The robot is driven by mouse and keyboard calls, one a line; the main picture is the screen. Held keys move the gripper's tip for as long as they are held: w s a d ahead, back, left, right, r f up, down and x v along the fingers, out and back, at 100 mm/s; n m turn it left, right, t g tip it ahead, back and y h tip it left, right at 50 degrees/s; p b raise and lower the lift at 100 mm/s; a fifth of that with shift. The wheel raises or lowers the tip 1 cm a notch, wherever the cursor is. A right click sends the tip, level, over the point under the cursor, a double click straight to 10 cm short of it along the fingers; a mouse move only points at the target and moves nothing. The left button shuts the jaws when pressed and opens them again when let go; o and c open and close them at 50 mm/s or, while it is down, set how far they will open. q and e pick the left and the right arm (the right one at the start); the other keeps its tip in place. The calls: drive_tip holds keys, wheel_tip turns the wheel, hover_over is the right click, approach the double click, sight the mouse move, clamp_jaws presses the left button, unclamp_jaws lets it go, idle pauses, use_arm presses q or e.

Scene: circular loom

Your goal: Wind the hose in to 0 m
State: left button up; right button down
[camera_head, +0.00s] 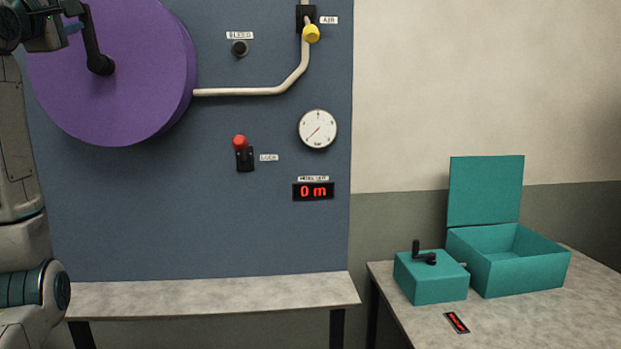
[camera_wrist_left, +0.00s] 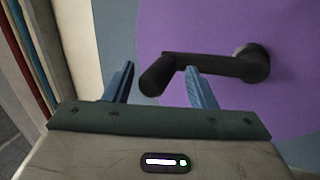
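The purple hose reel (camera_head: 135,60) is on the blue panel at upper left, with a black crank (camera_head: 92,45) on its face. The crank also shows in the left wrist view (camera_wrist_left: 215,65). My left gripper (camera_head: 70,12) is at the crank's handle end, partly cut off by the top edge. In the left wrist view its blue fingers (camera_wrist_left: 160,82) stand apart on either side of the handle, with gaps visible, so it is open. The pale hose (camera_head: 250,91) runs from the reel to the yellow air valve (camera_head: 311,33). The display (camera_head: 314,191) reads 0 m. My right gripper is not in view.
A red-knobbed lock lever (camera_head: 241,147), a bleed knob (camera_head: 239,47) and a round gauge (camera_head: 318,129) are on the panel. A narrow shelf (camera_head: 210,293) below is bare. A right-hand table holds a teal cranked box (camera_head: 430,280) and an open teal box (camera_head: 525,267).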

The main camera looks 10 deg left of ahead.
use_arm(q)
drive_tip(key=shift+s+a+f, duration=0.1)
drive_tip(key=shift+s+a, duration=0.1)
drive_tip(key=shift+a, duration=0.3)
drive_tip(key=shift+s+f+b, duration=0.1)
drive_tip(key=shift+s+b, duration=0.25)
drive_tip(key=s+d+b, duration=0.2)
drive_tip(key=s, duration=0.5)
drive_tip(key=shift+b, duration=0.4)
drive_tip(key=shift+a, duration=0.1)
